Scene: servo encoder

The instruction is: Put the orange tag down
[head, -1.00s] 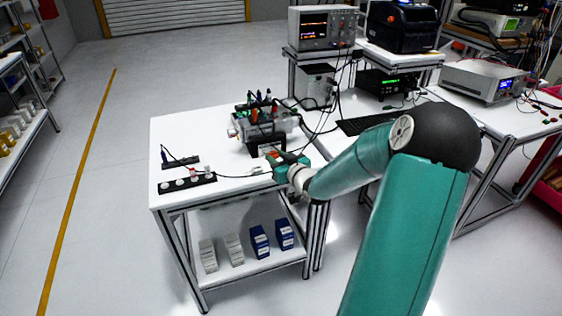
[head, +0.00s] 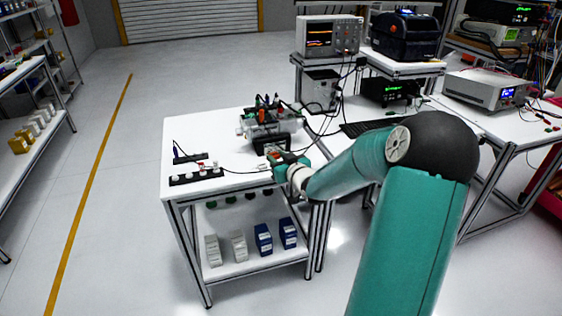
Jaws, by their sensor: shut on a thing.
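My gripper (head: 275,154) is at the front right part of the white workbench (head: 218,143), just in front of the grey device with dark parts and coloured connectors. It is shut on the orange tag (head: 272,149), which shows only as a tiny orange patch at the fingertips. The fingers are small and partly hidden by my wrist. I cannot tell whether the tag touches the bench top.
The grey device (head: 262,120) with cables stands close behind my gripper. A black strip with white and red knobs (head: 196,176) lies at the bench's front left, and a cable crosses toward my gripper. Bins (head: 263,238) stand on the lower shelf.

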